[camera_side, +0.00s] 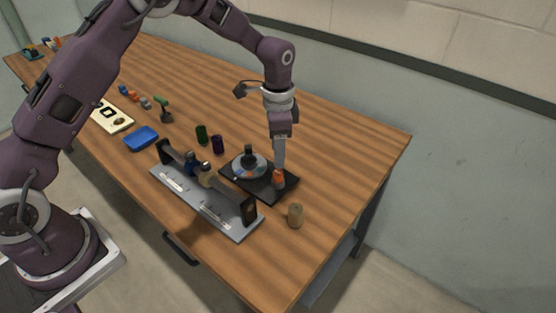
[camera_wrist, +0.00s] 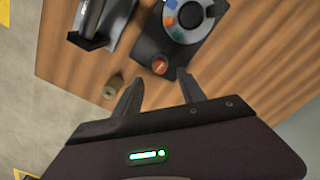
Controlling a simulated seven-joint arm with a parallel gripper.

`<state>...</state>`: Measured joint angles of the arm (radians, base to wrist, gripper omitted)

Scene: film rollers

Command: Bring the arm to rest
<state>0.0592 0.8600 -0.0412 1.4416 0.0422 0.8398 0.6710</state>
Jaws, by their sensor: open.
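My gripper (camera_side: 279,174) points down over the right end of a black base with a round disc, near an orange knob. In the wrist view my gripper (camera_wrist: 157,88) has its two fingers spread apart with nothing between them. The orange knob (camera_wrist: 160,66) shows just beyond the fingertips, apart from them. The black base (camera_wrist: 185,52) carries a grey disc (camera_wrist: 171,31) with coloured marks; the disc (camera_side: 240,170) also shows in the side view with a dark post at its middle.
A grey plate with a roller frame (camera_side: 228,203) lies left of the disc base. A tan cylinder (camera_side: 295,215) stands near the right edge. The table's back right is clear.

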